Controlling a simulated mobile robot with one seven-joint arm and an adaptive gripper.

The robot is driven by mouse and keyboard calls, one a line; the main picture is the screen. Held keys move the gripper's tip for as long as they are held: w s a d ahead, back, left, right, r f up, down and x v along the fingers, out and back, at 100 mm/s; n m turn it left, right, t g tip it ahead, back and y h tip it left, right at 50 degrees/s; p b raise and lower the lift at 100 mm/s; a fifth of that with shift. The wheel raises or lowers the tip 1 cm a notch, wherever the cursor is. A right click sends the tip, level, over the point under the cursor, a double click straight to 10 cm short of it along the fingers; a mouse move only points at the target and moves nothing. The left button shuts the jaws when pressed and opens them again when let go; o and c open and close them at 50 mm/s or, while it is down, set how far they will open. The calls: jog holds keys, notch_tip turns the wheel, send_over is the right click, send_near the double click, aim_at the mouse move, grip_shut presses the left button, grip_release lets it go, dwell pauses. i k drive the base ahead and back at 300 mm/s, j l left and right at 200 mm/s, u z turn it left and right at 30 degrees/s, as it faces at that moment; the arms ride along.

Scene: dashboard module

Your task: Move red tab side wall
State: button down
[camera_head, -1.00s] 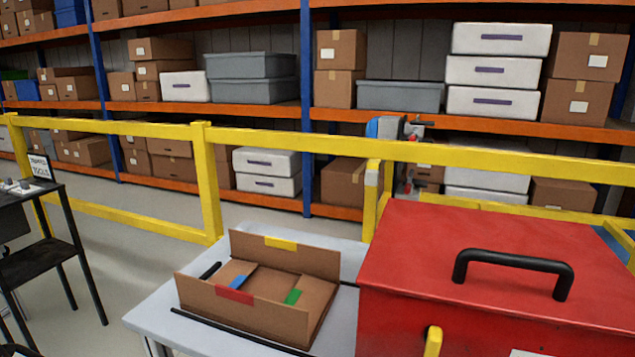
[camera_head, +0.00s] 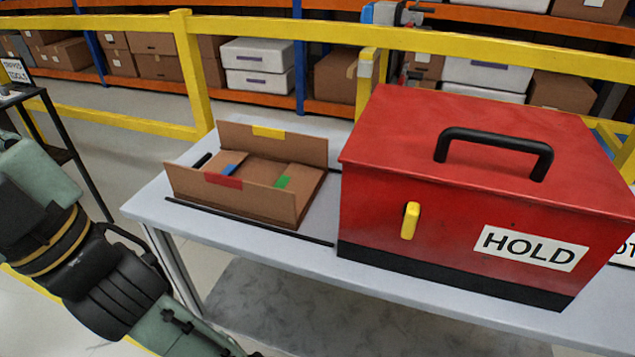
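An open cardboard box (camera_head: 270,202) stands on the left part of the grey table. Its near side wall (camera_head: 250,198) stands up and carries a red tab (camera_head: 224,181) at its top edge. The far side wall (camera_head: 310,149) also stands up and carries a yellow tab (camera_head: 268,132). A blue tab (camera_head: 229,170) and a green tab (camera_head: 282,182) show on flaps lying low inside. My arm shows at the lower left, apart from the box. My gripper is not in view.
A large red toolbox (camera_head: 460,200) marked HOLD, with a black handle and yellow latch, stands right of the box. A black strip (camera_head: 245,221) lies along the grey table (camera_head: 150,205) in front of the box. A yellow railing (camera_head: 290,28) runs behind.

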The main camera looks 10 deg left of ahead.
aim_at(279, 204)
jog(key=j+z, duration=0.2)
jog(key=j, duration=0.2)
jog(key=k+j+z, duration=0.1)
jog(key=j+z, duration=0.15)
jog(key=k+j+z, duration=0.2)
jog(key=j, duration=0.25)
jog(key=k+j, duration=0.1)
jog(key=j, duration=0.35)
jog(key=k+j, duration=0.1)
jog(key=j, duration=0.35)
jog(key=k+j+z, duration=0.1)
jog(key=j, duration=0.35)
